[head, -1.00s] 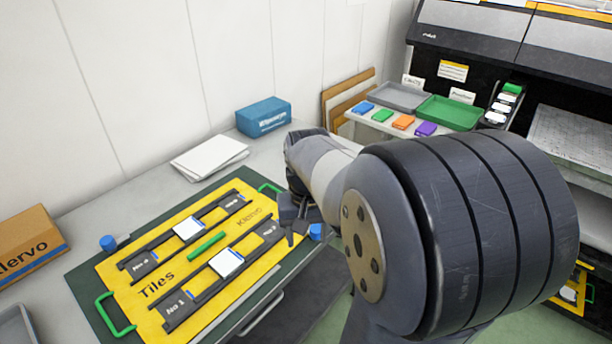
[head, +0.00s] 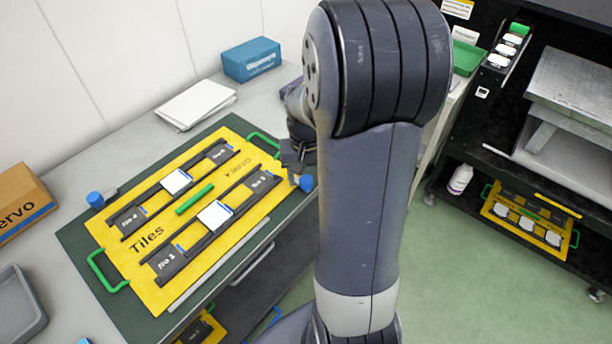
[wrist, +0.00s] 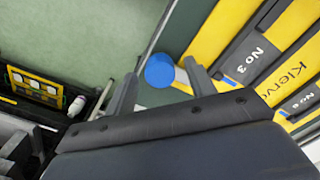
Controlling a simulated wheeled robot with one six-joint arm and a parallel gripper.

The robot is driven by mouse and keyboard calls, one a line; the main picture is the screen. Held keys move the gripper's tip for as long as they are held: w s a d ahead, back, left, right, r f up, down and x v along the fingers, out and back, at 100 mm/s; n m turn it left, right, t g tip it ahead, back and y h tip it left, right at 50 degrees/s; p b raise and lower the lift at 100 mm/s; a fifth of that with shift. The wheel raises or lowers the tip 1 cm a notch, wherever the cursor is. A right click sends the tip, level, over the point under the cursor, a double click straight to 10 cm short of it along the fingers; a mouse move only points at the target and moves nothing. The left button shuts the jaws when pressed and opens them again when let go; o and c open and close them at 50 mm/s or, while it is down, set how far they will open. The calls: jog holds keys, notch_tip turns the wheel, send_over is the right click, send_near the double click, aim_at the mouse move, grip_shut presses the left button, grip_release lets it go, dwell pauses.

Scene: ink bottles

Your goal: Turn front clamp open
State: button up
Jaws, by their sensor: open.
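A round blue clamp knob (head: 306,183) stands at the right end of the yellow Tiles tray (head: 138,290), near the bench edge. My gripper (head: 297,168) is just behind and left of it in the head view, partly hidden by my arm. In the wrist view, the blue knob (wrist: 160,71) shows between the tips of my two open fingers (wrist: 161,82); I cannot tell how far below them it is. A second blue clamp knob (head: 95,199) is at the tray's far left corner.
The tray bears black rails with white tiles and green handles (head: 104,272). A blue box (head: 251,60) and white papers (head: 196,103) lie behind it, a cardboard box (head: 18,203) at left. A black rack (head: 470,166) stands at right. Green floor lies between.

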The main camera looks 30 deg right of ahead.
jog(key=shift+f, duration=0.3)
jog(key=shift+c, duration=0.5)
jog(key=c, duration=0.9)
jog(key=shift+o, duration=0.2)
